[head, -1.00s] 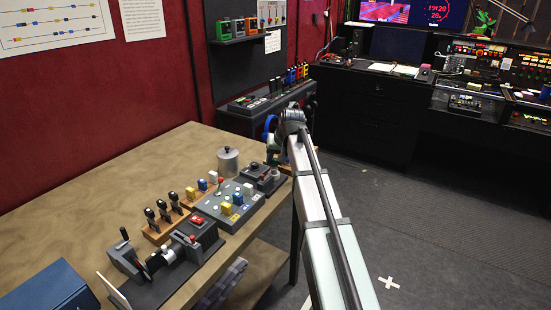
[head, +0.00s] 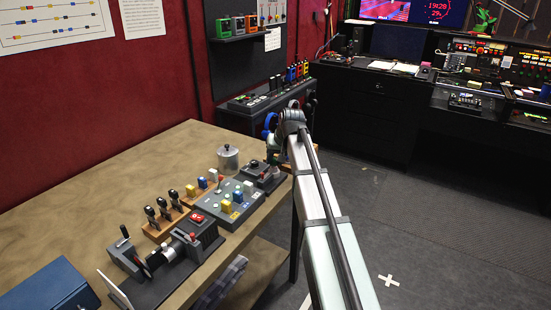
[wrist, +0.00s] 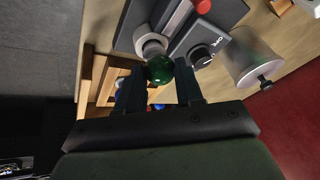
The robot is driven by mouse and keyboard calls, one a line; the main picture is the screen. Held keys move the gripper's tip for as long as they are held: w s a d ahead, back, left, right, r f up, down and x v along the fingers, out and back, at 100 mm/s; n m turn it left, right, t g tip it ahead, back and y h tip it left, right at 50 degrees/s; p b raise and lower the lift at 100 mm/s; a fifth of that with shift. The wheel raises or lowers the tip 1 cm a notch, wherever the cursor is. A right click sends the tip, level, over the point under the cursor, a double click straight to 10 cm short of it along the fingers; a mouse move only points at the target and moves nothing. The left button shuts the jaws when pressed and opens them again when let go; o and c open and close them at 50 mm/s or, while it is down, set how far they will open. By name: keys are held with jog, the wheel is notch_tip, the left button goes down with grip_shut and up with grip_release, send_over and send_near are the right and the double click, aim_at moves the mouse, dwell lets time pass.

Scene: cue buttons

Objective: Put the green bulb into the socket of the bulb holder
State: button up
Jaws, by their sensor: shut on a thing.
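The green bulb (wrist: 160,70) is a dark glossy ball in the wrist view, between the fingertips of my gripper (wrist: 160,80), which is shut on it. The bulb holder is a dark grey block with a white ring-shaped socket (wrist: 150,47). The bulb lies right by the ring and overlaps its lower edge in the picture. I cannot tell whether its base is inside the socket. In the head view my gripper (head: 273,143) is at the table's far right corner, mostly hidden by my arm, and the bulb cannot be made out there.
A wooden rack (wrist: 96,75) is left of the fingers, with blue and red pieces near it. A dark box with a dial (wrist: 203,55) and a metal pot (wrist: 254,62) are to the right. Switch boxes (head: 229,203) line the table's front edge.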

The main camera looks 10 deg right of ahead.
jog(key=shift+f, duration=0.4)
dwell(0.3)
jog(key=o, duration=1.3)
jog(key=shift+c, duration=0.2)
jog(key=shift+r, duration=3.5)
